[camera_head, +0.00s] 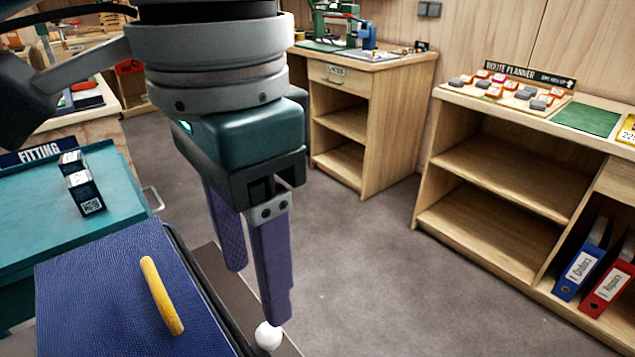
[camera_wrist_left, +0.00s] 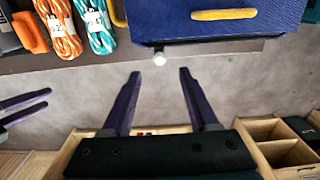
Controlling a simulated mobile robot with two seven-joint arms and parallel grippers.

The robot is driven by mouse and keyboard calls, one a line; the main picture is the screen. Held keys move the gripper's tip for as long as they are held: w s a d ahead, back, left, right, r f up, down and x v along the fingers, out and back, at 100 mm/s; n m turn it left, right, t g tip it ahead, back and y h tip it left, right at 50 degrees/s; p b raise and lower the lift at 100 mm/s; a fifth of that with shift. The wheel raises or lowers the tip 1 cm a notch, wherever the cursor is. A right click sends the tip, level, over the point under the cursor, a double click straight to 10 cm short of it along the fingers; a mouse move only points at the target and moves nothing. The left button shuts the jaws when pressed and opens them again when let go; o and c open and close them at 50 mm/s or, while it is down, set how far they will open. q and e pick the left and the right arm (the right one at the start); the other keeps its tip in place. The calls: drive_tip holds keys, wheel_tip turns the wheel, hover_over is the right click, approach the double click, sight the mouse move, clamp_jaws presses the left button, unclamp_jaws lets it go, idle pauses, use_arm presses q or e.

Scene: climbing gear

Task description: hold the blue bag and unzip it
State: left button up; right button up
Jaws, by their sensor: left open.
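The blue bag (camera_head: 100,290) lies at the lower left of the head view, partly cut off by the frame, with a yellow handle (camera_head: 160,295) on it. In the left wrist view the bag (camera_wrist_left: 280,22) is at the top. A small white ball (camera_head: 268,337) sits just beyond the bag's edge; it also shows in the left wrist view (camera_wrist_left: 160,58). My left gripper (camera_head: 254,298) is open and empty, its purple fingertips near the ball, apparently not around it. My right gripper (camera_wrist_left: 48,97) shows only at the left of the wrist view, its two fingers apart and empty.
Orange and teal rope bundles (camera_wrist_left: 78,25) lie left of the bag in the wrist view. A teal FITTING surface (camera_head: 30,205) with small boxes (camera_head: 84,190) adjoins the bag. Wooden shelves (camera_head: 500,180) stand at the right, with open floor (camera_head: 370,270) between.

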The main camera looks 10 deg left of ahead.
sight(265, 330)
use_arm(q)
wheel_tip(265, 330, down, 8)
drive_tip(key=shift+f+b, duration=0.15)
drive_tip(key=shift+b, duration=0.45)
clamp_jaws()
